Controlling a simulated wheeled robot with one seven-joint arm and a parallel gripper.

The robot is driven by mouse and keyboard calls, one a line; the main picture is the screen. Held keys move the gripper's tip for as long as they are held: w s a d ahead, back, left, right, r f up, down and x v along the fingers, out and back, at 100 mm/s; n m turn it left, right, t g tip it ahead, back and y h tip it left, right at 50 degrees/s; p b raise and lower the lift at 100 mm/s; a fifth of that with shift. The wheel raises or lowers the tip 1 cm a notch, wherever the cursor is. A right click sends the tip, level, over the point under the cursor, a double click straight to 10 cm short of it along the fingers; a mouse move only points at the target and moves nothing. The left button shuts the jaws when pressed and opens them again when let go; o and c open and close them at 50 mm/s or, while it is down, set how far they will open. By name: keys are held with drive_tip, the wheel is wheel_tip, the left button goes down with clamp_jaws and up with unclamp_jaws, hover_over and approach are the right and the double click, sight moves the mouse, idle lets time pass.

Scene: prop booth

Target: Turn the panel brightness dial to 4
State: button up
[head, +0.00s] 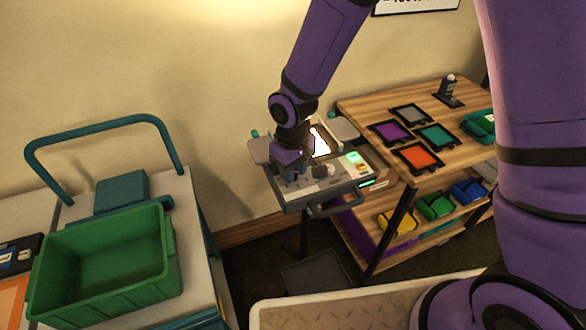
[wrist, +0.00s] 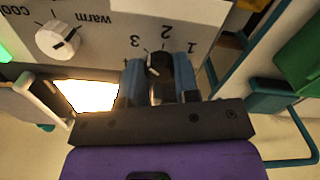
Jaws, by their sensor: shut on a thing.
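The brightness dial (wrist: 159,66) is a dark knob on a pale control panel (wrist: 112,44) in the wrist view. The numbers 1, 2 and 3 show around it, upside down. A mark at the left beside a finger may be the 4, mostly hidden. My gripper (wrist: 160,82) is shut on the dial, with one blue finger on each side. I cannot read the dial's setting for certain. In the head view my gripper (head: 290,172) is down at the left part of the panel (head: 340,184) and hides the dial.
A white dial (wrist: 57,39) marked cool and warm sits near the brightness dial. A bright lit screen (head: 320,141) stands behind the panel. A green bin (head: 105,268) on a cart is at the left. A wooden shelf (head: 385,105) with colored trays is at the right.

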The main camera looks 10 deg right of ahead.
drive_tip(key=shift+n, duration=1.7)
drive_tip(key=o, duration=0.9)
drive_tip(key=shift+o, duration=0.2)
